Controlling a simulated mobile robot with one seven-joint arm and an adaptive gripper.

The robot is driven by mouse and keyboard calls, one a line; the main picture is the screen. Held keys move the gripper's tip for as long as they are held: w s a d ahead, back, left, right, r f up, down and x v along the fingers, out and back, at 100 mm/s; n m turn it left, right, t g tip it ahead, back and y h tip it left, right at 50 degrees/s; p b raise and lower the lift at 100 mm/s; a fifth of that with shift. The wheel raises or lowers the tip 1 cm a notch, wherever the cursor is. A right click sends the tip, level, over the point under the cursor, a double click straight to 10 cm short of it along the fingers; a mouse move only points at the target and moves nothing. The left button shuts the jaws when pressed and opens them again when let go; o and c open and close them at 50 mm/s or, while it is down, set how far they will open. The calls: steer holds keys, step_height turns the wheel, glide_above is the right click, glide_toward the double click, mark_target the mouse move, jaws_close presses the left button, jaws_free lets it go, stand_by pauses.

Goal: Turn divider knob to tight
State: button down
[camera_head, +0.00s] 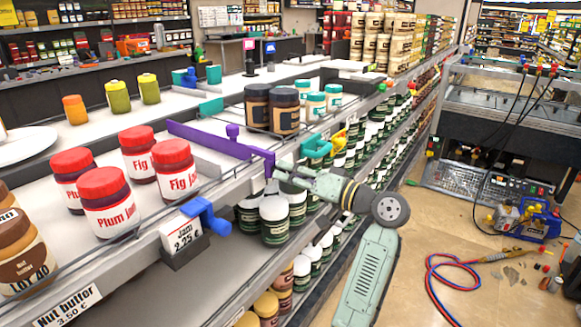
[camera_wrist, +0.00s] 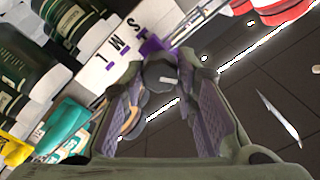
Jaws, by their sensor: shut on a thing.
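The purple divider (camera_head: 215,146) runs across the white shelf, with its front end at the shelf's front rail. My gripper (camera_head: 279,172) is at that front end, shut on the divider knob. In the wrist view, the dark grey knob (camera_wrist: 160,76) sits between the two fingers of my gripper (camera_wrist: 164,70). A purple part (camera_wrist: 151,46) shows just beyond the knob, beside a white plate (camera_wrist: 120,55) with letters on it. I cannot tell which letter the purple part points to. In the head view my gripper hides the knob.
Red-lidded jam jars (camera_head: 107,200) stand left of the divider; dark jars (camera_head: 285,111) stand behind it. A blue divider handle (camera_head: 205,214) and a teal one (camera_head: 318,146) flank my gripper along the rail. Jars fill the lower shelves. The aisle floor (camera_head: 400,290) is partly littered.

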steer(key=m+p, duration=0.2)
steer(key=m, duration=0.1)
steer(key=m+p, duration=0.1)
steer(key=shift+r+p, duration=0.25)
steer(key=shift+p, duration=0.05)
steer(key=shift+f+m+p, duration=0.15)
steer(key=shift+m+p, duration=0.9)
steer(key=shift+m, duration=0.45)
steer(key=c, duration=1.2)
jaws_free()
steer(key=shift+f, duration=0.1)
steer(key=shift+c, duration=0.2)
steer(key=v, duration=1.2)
